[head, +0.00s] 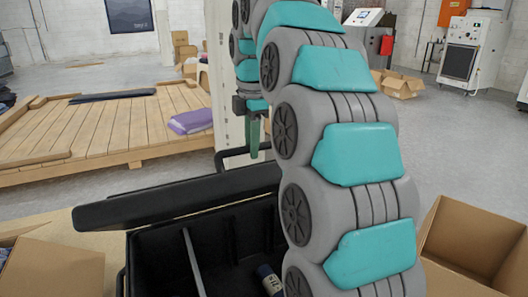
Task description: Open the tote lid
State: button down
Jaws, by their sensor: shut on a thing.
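The black tote (150,262) stands low in front of me. Its black lid (170,197) is raised off the rim and slanted, so part of the inside shows below it. A black bar-like handle (232,153) shows behind the lid's far edge. My gripper (254,150) points down at that far edge, with its green fingers close together on the handle area of the lid. The exact contact at the fingertips is small and hard to make out. My arm hides the right part of the tote and lid.
A dark blue roll-like item (270,280) and a light rod (194,264) show inside the tote. Open cardboard boxes stand at the left (52,270) and right (470,245). A wooden platform (110,130) with a purple bag (191,120) lies behind.

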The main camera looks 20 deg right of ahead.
jog(key=shift+w+a+r+p, duration=0.1)
jog(key=shift+w+r, duration=0.15)
jog(key=shift+w, duration=0.2)
jog(key=shift+w+d+r+p, duration=0.15)
jog(key=shift+w+r, duration=0.1)
jog(key=shift+w, duration=0.2)
jog(key=shift+w+a+r+p, duration=0.15)
jog(key=shift+w+r, duration=0.1)
jog(key=shift+w, duration=0.2)
jog(key=c, duration=0.7)
grip_release()
jog(key=shift+c, duration=0.2)
